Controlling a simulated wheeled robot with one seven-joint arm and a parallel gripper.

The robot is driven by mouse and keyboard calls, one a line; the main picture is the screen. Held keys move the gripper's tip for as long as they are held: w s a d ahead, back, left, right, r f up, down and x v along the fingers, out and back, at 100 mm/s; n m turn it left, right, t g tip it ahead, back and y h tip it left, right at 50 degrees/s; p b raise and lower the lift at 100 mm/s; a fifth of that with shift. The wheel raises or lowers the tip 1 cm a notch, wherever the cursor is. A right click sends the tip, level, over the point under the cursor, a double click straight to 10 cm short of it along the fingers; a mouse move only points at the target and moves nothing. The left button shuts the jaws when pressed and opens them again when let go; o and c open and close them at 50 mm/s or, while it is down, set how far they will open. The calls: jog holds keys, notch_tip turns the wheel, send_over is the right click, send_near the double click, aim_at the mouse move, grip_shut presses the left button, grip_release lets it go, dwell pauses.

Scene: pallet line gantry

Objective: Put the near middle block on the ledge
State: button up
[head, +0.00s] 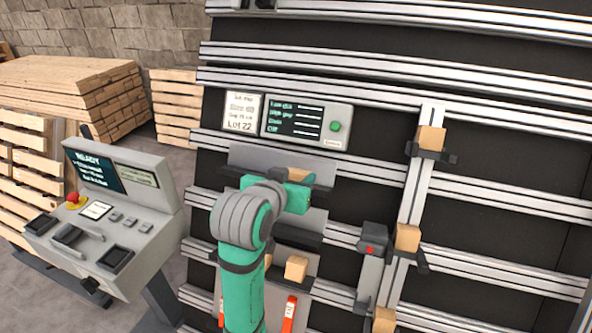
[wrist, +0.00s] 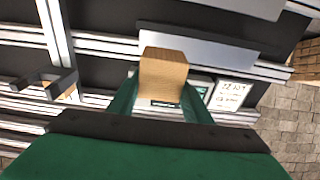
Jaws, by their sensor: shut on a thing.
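My gripper (wrist: 160,98) is shut on a wooden block (wrist: 163,70), which sits between its two green fingers in the wrist view. In the head view my gripper (head: 298,188) is in front of the rack's grey panel, and my arm hides much of it. The held block (head: 297,174) shows only in small part there. A dark ledge (head: 290,236) runs across the grey panels below my gripper. In the wrist view a dark ledge (wrist: 205,36) with a grey panel lies beyond the block. I cannot tell whether the block touches any ledge.
Other blocks sit on the right post's brackets, one high (head: 432,139) and one lower (head: 407,238). Another block (head: 296,268) is low behind my arm. A display box (head: 306,124) is above my gripper. A control console (head: 110,220) stands left.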

jog(key=shift+r, duration=0.25)
jog(key=shift+w+d+f, duration=0.1)
jog(key=shift+d, duration=0.1)
jog(key=shift+f+x, duration=0.2)
jog(key=shift+x, duration=1.6)
